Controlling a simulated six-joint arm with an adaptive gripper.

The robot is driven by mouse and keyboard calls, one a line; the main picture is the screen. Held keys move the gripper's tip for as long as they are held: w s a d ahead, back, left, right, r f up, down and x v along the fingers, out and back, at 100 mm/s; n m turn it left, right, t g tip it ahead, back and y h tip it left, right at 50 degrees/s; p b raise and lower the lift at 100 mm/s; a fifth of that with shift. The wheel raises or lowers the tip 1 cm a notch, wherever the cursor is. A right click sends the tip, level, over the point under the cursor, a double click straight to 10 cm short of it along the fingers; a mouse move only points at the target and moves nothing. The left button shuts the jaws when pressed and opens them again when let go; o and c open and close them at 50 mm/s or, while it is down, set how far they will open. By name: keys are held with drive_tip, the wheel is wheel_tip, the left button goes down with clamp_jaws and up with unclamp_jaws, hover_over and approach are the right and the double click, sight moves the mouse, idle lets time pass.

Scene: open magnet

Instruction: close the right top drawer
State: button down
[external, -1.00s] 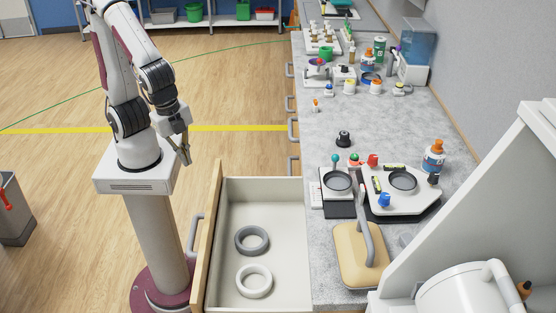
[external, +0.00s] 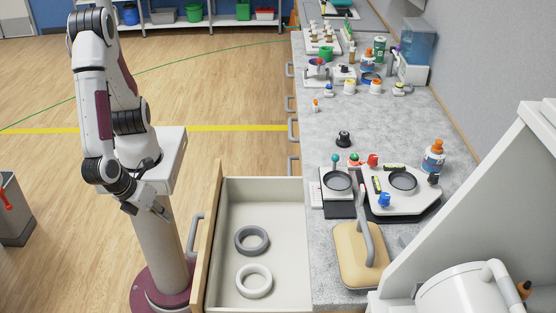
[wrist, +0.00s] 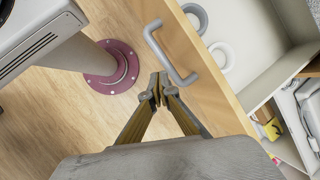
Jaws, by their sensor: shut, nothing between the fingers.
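The open drawer (external: 285,195) sticks out from the counter on its left side, with a wooden front (external: 207,240) and a grey bar handle (external: 194,234). A dark grey ring (external: 252,231) and a white ring (external: 267,281) lie inside it. My gripper (external: 168,217) is to the left of the drawer front, apart from it, shut and empty. In the wrist view the fingertips (wrist: 158,88) point toward the drawer, and the handle (wrist: 166,55) shows just above and right of them. They appear close to the handle; whether they touch it cannot be told.
The grey countertop (external: 322,135) right of the drawer carries two dish devices, a tan block with a curved lever (external: 360,255) and several bottles. Other closed-drawer handles (external: 293,130) line the counter's side. A grey bin (external: 14,215) stands at the far left. The floor (external: 60,180) between is clear.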

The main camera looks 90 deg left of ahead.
drive_tip(key=s+d+f+m+t+h, duration=0.1)
drive_tip(key=s+d+f+m+t, duration=0.1)
drive_tip(key=d+f+m, duration=0.2)
drive_tip(key=s+d+f+m+t+h, duration=0.2)
drive_tip(key=d+f+m, duration=0.2)
drive_tip(key=d+m, duration=0.5)
drive_tip(key=shift+d+m+t+h, duration=0.3)
drive_tip(key=shift+d+t, duration=0.1)
drive_tip(key=shift+d, duration=0.85)
drive_tip(key=shift+f, duration=0.15)
drive_tip(key=w+r+x, duration=0.2)
drive_tip(key=x, duration=1)
drive_tip(key=shift+w+f, duration=0.25)
drive_tip(key=shift+w, duration=0.05)
drive_tip(key=shift+w, duration=0.1)
